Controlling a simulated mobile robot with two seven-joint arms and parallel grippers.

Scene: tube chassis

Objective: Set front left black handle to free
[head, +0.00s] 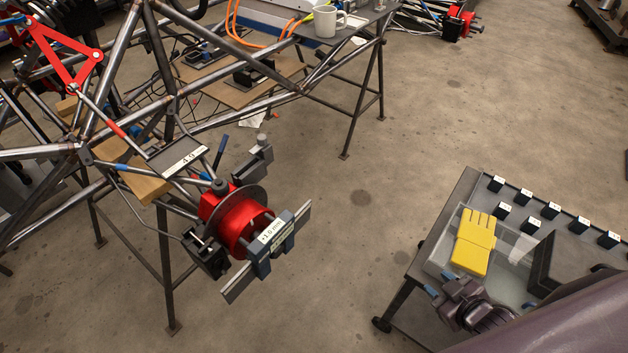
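The front left hub assembly (238,222) is red and sits at the end of the tube chassis (40,153). A dark lever with a bluish grip (221,150) stands up behind the hub. A dark clamp with a round grey knob (262,150) is at its upper right, and a black block (207,254) is at its lower left. I cannot tell which of these is the black handle or how it is set. My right gripper (462,297) is over the cart at the lower right, well apart from the hub; its finger opening is unclear. My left gripper is not in view.
A grey cart (409,288) holds a clear tray (440,258) with a yellow glove (474,243), a black case (570,262) and several small labelled blocks. A labelled gauge (275,236) with flat bars is on the hub's face. Bare floor lies between hub and cart.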

